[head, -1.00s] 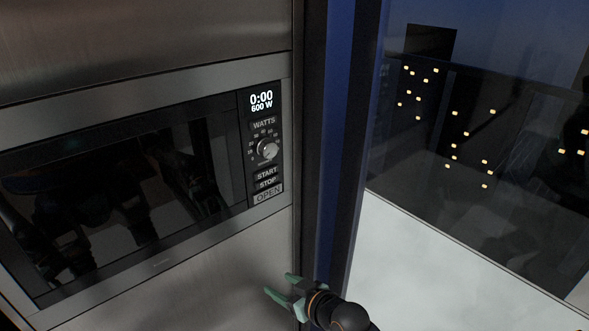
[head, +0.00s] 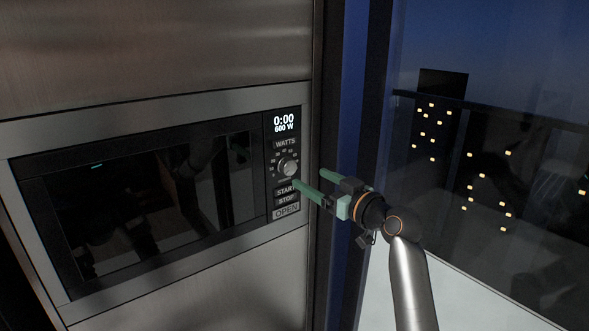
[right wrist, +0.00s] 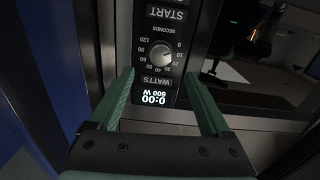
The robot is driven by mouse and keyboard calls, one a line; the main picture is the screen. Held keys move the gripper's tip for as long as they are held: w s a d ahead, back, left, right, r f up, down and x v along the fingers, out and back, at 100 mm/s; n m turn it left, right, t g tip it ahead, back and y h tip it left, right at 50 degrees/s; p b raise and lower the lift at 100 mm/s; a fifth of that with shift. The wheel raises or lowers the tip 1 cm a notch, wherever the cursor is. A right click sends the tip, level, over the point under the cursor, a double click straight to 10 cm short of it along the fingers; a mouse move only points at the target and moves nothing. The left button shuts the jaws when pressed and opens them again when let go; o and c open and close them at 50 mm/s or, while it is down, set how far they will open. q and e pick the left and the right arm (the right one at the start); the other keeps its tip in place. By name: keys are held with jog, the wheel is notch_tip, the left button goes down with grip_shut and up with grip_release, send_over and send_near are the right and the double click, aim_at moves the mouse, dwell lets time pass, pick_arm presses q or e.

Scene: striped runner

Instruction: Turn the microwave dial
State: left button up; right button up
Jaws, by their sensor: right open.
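The microwave (head: 150,215) is built into a steel front, its door shut. Its dial (head: 288,167) is a round silver knob on the dark control panel, below the display (head: 284,123) reading 0:00 and 600 W. My right gripper (head: 307,182) is open and empty, just right of the panel, with one green finger overlapping the START label in the head view. In the right wrist view the dial (right wrist: 161,55) appears upside down, ahead of and between the two green fingers (right wrist: 160,88), apart from them. My left gripper is not in view.
START, STOP and OPEN buttons (head: 286,211) sit below the dial. A dark blue upright frame (head: 352,80) stands right of the panel, near my right gripper. Beyond it is glass with a night city view.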

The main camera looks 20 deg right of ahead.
aim_at(291, 168)
jog(key=x, duration=0.8)
jog(key=shift+w+a, duration=0.1)
jog(key=shift+a, duration=0.05)
jog(key=shift+f+p, duration=0.1)
jog(key=shift+p, duration=0.2)
grip_shut()
